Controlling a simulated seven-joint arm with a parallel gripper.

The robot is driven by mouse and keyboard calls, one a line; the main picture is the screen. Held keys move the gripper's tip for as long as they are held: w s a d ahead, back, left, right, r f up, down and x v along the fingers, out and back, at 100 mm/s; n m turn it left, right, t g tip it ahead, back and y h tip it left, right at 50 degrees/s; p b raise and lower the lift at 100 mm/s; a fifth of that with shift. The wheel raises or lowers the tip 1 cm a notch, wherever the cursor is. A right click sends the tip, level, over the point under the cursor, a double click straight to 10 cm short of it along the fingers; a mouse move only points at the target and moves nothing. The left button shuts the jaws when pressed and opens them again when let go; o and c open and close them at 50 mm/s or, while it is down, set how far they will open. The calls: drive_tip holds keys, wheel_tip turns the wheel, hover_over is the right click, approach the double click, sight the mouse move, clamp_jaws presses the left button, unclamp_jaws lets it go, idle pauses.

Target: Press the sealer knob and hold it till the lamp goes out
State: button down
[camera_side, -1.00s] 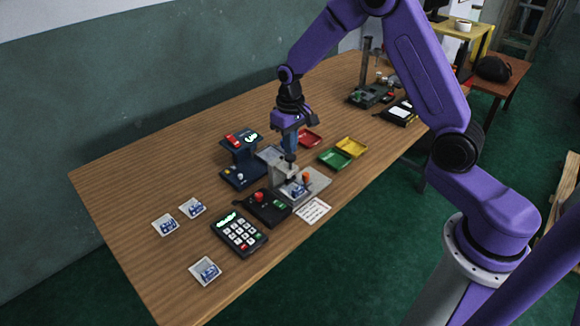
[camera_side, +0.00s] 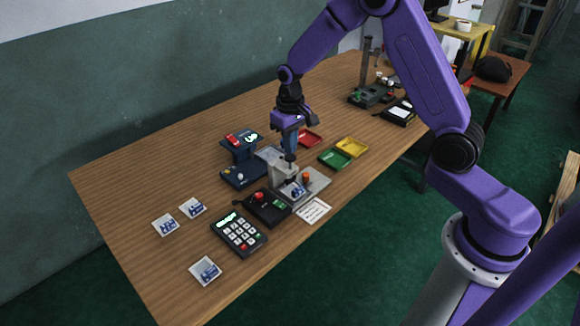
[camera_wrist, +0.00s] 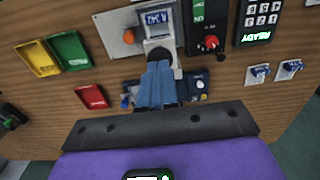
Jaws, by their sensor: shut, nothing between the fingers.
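The sealer is a grey press (camera_side: 284,173) on a light metal plate, with a small printed bag or card (camera_side: 296,190) under its front. Its dark knob (camera_side: 290,158) is on top, directly below my gripper (camera_side: 290,151). The fingers are shut and empty, pointing down; their tips seem to touch the knob, but the exact contact is too small to tell. In the wrist view my gripper (camera_wrist: 159,64) covers most of the knob, in front of the grey press (camera_wrist: 158,42). The orange lamp (camera_side: 306,177) stands on the plate beside the press; it also shows in the wrist view (camera_wrist: 129,37).
A blue device (camera_side: 241,160) with a green display stands left of the sealer. In front are a black box with a red knob (camera_side: 259,196) and a keypad (camera_side: 239,231). Red (camera_side: 310,137), green (camera_side: 334,158) and yellow (camera_side: 351,146) trays lie behind. Several printed packets (camera_side: 205,270) lie at left.

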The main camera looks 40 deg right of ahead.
sight(291, 157)
drive_tip(key=shift+f, duration=0.1)
drive_tip(key=shift+f, duration=1.9)
idle(1.0)
drive_tip(key=shift+r, duration=4)
